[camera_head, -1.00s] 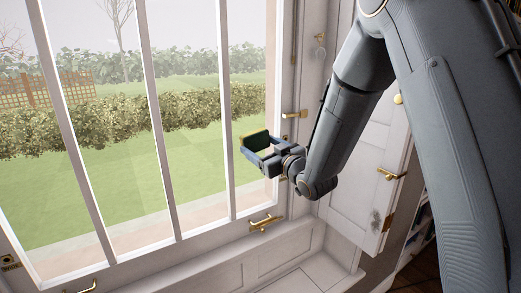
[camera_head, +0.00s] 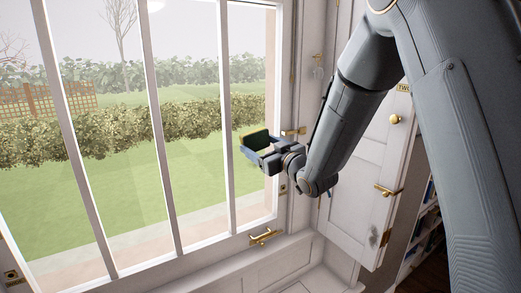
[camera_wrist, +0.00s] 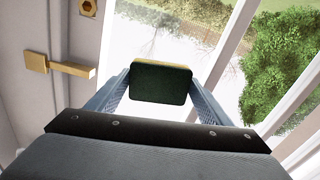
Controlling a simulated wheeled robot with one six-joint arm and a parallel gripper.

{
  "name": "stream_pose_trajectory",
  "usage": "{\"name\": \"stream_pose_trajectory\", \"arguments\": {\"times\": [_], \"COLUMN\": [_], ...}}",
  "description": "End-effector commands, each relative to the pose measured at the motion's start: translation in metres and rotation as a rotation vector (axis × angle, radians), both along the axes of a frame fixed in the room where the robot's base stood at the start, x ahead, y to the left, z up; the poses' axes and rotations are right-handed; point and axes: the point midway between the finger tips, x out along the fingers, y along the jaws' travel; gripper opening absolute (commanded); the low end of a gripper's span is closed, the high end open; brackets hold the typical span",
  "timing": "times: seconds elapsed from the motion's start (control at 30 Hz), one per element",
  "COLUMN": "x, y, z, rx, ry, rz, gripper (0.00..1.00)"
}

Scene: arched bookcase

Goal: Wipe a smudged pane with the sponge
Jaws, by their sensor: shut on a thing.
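My gripper (camera_head: 258,147) is shut on the sponge (camera_head: 256,139), which has a dark green face and a yellow edge. The sponge (camera_wrist: 161,84) sits between both fingers in the wrist view. The gripper holds it in front of the right part of the tall window (camera_head: 195,140), near the right frame. I cannot tell whether the sponge touches the glass. The panes are split by slim white bars. A faint paler patch shows on the glass in the head view, but I cannot tell whether it is a smudge.
A brass handle (camera_head: 263,237) is on the lower window frame. A brass latch (camera_wrist: 60,68) is left of the gripper in the wrist view. An open white panel door (camera_head: 365,190) with brass fittings and a grey mark stands at right, beside a bookcase (camera_head: 424,235).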

Motion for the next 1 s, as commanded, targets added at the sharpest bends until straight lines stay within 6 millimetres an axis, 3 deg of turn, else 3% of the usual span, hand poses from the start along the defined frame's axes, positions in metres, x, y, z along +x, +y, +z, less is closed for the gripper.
{"name": "stream_pose_trajectory", "arguments": {"times": [0.27, 1.0], "x": [-0.003, -0.050], "y": [-0.002, -0.034], "z": [-0.002, -0.003], "rx": [0.000, -0.002], "ry": [0.002, 0.005], "rz": [0.000, 0.000], "gripper": [0.55, 0.55]}}
